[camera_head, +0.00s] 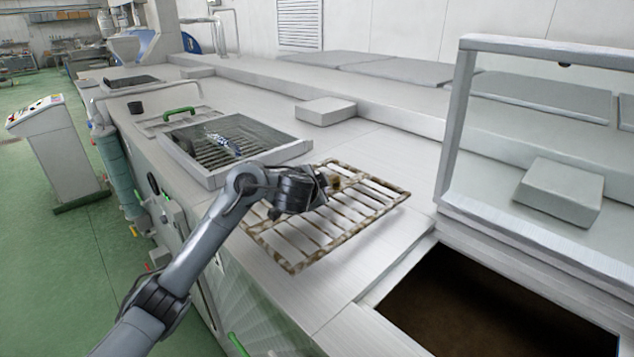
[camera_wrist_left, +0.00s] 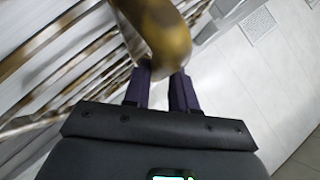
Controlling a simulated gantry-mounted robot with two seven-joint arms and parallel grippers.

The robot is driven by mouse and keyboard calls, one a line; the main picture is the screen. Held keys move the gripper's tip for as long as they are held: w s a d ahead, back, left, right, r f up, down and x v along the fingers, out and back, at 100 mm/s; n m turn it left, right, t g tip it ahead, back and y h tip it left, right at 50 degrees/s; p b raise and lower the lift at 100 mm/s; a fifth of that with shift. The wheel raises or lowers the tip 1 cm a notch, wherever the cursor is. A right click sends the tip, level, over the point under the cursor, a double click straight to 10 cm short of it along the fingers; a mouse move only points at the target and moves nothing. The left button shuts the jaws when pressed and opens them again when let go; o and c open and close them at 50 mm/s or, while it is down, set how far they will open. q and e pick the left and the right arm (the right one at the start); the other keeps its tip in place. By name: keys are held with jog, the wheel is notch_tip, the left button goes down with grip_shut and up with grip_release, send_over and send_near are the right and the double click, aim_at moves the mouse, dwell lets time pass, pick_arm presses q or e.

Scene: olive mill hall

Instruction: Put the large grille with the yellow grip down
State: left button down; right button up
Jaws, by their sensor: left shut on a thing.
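The large grille (camera_head: 352,231) is a rectangular frame of worn, brown-stained metal slats, lying roughly level over the pale bench top in the head view. Its slats also fill the left of the left wrist view (camera_wrist_left: 62,60). My left gripper (camera_head: 326,183) is over the grille and shut on its yellow grip (camera_wrist_left: 162,30), which looks worn and brownish yellow. The gripper and wrist hide part of the grille and most of the grip in the head view. I cannot tell whether the grille touches the bench or hangs just above it. My right gripper is not in view.
A dark open pit (camera_head: 490,310) lies at the front right, beside a raised clear-sided guard (camera_head: 455,130). A framed basin (camera_head: 205,178) with a grate and a blue-white object stands left of the grille. A green-handled panel (camera_head: 180,113) lies beyond it. A grey block (camera_head: 325,110) sits behind.

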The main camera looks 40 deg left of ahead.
aim_at(313, 212)
pick_arm(q)
jog(key=shift+f+b, duration=0.3)
jog(key=shift+f, duration=0.9)
jog(key=c, duration=0.9)
grip_release()
jog(key=shift+f, duration=0.15)
jog(key=shift+o, duration=0.2)
jog(key=shift+s, duration=0.1)
jog(key=shift+s+d+r, duration=0.15)
jog(key=shift+r, duration=0.15)
jog(key=p+v, duration=0.4)
jog(key=v, duration=0.1)
jog(key=shift+r, duration=0.2)
jog(key=p+v, duration=0.4)
jog(key=p, duration=0.3)
jog(key=shift+s+d+r, duration=0.1)
jog(key=shift+s+d, duration=0.05)
jog(key=shift+s, duration=0.2)
jog(key=shift+s+d+r+p, duration=0.15)
jog(key=shift+s+d+p, duration=0.05)
jog(key=shift+s+p, duration=0.45)
